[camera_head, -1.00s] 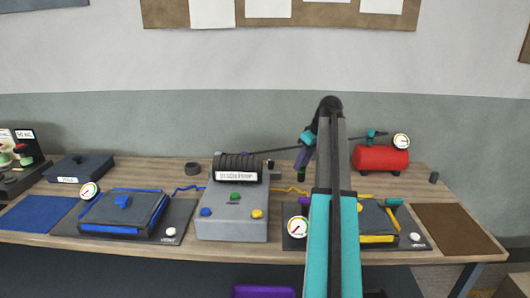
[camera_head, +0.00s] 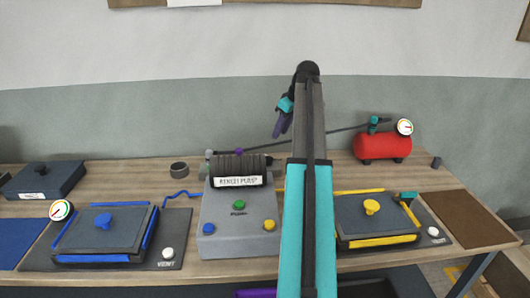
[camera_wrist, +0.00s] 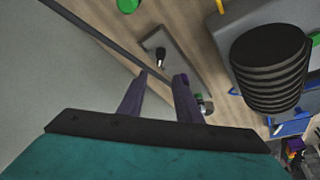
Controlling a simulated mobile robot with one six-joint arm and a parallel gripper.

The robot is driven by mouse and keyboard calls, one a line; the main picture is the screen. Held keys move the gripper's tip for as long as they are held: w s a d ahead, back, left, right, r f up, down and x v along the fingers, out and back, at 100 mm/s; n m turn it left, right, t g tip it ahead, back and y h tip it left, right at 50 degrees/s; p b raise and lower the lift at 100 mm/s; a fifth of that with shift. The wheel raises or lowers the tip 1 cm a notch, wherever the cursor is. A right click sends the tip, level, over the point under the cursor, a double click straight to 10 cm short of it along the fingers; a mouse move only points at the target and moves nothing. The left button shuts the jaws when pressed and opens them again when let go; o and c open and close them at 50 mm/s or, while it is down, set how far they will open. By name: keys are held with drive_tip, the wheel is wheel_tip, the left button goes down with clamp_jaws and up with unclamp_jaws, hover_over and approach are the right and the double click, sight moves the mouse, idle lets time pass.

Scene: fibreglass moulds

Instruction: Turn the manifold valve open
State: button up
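I cannot surely pick out the manifold valve. In the wrist view, a dark grey block with a small black-and-white fitting (camera_wrist: 160,55) lies past my fingertips. A small dark-and-pale knob with green on it (camera_wrist: 207,105) shows right of my right finger. My gripper (camera_wrist: 162,77) has its two purple fingers apart, with nothing seen between them. In the head view my gripper (camera_head: 279,124) hangs above the bench, behind the bench pump (camera_head: 237,218). A small purple knob (camera_head: 239,152) shows just behind the pump's ribbed top. My arm hides what lies right of the pump.
A blue-edged mould (camera_head: 104,229) with a gauge stands left and a yellow-edged mould (camera_head: 378,216) right. A red tank (camera_head: 382,147) with a gauge stands at the back right. A dark rod (camera_head: 345,129) slants behind my arm. A brown mat (camera_head: 468,216) is bare.

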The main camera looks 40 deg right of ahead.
sight(270, 157)
drive_tip(key=shift+f, duration=0.2)
drive_tip(key=shift+p+x, duration=1.1)
drive_tip(key=shift+x, duration=5.6)
